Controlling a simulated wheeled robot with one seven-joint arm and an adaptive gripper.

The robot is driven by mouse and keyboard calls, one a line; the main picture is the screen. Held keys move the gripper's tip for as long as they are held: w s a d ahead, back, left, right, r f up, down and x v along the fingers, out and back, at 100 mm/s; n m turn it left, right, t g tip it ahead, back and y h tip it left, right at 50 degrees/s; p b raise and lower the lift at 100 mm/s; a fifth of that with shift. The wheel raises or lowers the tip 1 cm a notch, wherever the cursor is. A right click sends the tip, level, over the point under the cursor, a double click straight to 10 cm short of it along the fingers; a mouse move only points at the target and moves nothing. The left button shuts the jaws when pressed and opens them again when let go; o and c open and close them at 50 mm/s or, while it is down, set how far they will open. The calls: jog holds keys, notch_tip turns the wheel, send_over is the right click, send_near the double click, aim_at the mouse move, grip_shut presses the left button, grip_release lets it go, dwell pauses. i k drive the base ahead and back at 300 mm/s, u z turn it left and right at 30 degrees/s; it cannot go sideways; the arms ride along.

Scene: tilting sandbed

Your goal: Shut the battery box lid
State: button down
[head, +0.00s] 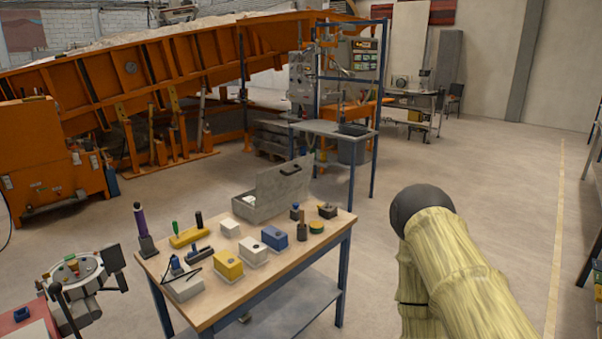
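A grey box (262,212), which looks like the battery box, stands at the back edge of the wooden-topped workbench. Its lid (284,183) is raised and open, tilted up at the back, with a dark handle or latch on it. Something pale shows inside the box, too small to make out. My arm, in a yellowish cover with a dark rounded joint, fills the lower right, to the right of the bench and apart from the box. My gripper is not in view.
A blue-framed stand (330,128) is behind. Floor right of the bench is clear.

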aim_at(273, 183)
jog(key=u, duration=0.2)
jog(key=i, duration=0.95)
jog(key=u, duration=0.5)
